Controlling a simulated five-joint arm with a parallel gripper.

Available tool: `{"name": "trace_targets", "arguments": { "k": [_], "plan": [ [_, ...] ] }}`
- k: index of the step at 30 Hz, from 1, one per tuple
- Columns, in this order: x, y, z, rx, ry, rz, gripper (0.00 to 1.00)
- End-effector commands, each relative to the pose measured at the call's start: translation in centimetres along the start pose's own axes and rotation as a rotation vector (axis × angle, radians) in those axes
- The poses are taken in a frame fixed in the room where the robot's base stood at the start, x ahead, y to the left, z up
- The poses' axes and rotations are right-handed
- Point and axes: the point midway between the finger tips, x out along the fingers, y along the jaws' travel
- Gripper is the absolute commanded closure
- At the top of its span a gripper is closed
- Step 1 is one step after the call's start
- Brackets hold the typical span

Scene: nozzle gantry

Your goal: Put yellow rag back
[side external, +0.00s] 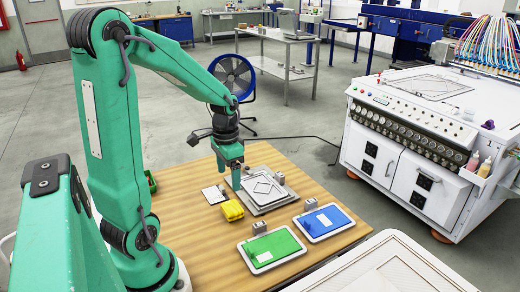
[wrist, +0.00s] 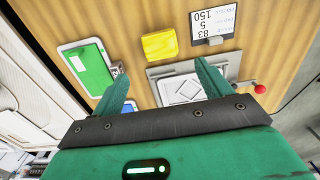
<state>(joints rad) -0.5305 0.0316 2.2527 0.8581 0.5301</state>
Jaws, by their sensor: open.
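The yellow rag (side external: 232,211) is a small folded pad lying on the wooden tabletop, at the near left corner of the grey plate (side external: 262,206). In the wrist view the rag (wrist: 159,45) lies flat past my fingertips, roughly centred between them. My gripper (side external: 235,181) points down above the table, beside the grey plate and farther back than the rag. Its two green fingers (wrist: 163,75) are spread apart with nothing between them. The gripper is apart from the rag. The rag's surface is fully visible in the wrist view.
A green panel in a white tray (side external: 271,249) and a blue panel in a white tray (side external: 324,222) lie at the table's front right. Small grey blocks (side external: 260,228) stand by the trays. The front left tabletop is clear.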

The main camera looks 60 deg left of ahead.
Motion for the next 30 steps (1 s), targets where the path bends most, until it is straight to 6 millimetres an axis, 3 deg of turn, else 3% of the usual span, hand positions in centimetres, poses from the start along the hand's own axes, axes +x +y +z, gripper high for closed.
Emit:
{"name": "trace_targets", "arguments": {
  "k": [16, 23, 30],
  "plan": [
    [-1.0, 1.0, -0.2, 0.003, 0.026, -0.014, 0.23],
    [-3.9, 4.1, -0.3, 0.006, 0.107, -0.047, 0.23],
    [-7.4, 8.4, 0.5, 0.008, 0.231, -0.066, 0.23]
  ]
}}
